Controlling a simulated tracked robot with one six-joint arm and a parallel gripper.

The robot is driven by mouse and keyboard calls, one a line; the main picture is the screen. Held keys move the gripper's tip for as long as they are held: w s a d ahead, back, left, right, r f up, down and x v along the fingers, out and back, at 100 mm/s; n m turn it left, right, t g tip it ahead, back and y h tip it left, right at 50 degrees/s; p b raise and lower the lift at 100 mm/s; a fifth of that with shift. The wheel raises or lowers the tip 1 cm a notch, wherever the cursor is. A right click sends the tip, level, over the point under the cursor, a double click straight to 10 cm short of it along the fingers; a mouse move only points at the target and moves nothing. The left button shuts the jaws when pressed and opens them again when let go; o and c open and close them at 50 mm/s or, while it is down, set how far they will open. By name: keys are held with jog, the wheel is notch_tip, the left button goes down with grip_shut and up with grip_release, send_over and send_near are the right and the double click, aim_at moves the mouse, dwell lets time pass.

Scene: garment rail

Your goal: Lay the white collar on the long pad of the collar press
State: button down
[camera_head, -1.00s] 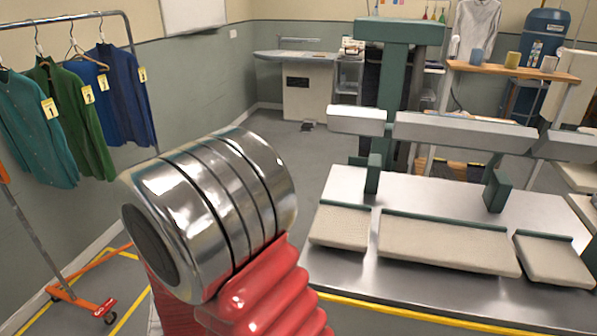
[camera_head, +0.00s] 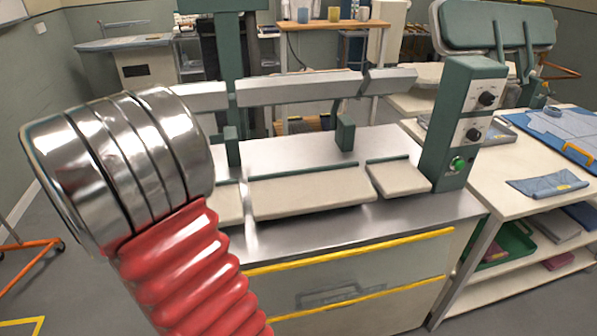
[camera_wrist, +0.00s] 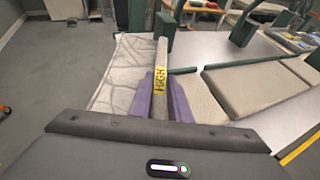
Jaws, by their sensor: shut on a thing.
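In the wrist view my gripper (camera_wrist: 160,98) has its purple fingers closed around a narrow pale strip with a yellow label. White cloth with faint curved lines, which looks like the white collar (camera_wrist: 118,75), shows just left of the fingers.
Short pads flank the long pad, one at left (camera_head: 228,205) and one at right (camera_head: 398,178). A silver bar (camera_head: 300,88) hangs above them. A green control box (camera_head: 465,120) stands at the press's right end. A side table (camera_head: 495,168) holds blue cloth pieces.

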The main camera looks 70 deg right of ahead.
jog(key=s+d+r+m+g, duration=0.1)
jog(key=s+d+m+g, duration=0.3)
jog(key=s, duration=0.3)
jog(key=s+d+r+m+g, duration=0.2)
jog(key=s+d+g, duration=0.1)
jog(key=s+d, duration=0.4)
jog(key=s+d+r+m+g+y, duration=0.1)
jog(key=s+m+g+y, duration=0.5)
jog(key=s, duration=1.3)
jog(key=shift+s+d+r+m, duration=0.2)
jog(key=shift+s+d+m, duration=0.2)
jog(key=shift+d+m, duration=0.25)
jog(key=shift+f, duration=0.1)
send_over(311, 199)
jog(key=shift+f, duration=4.5)
jog(key=shift+f, duration=0.35)
jog(key=c, duration=1.6)
grip_release()
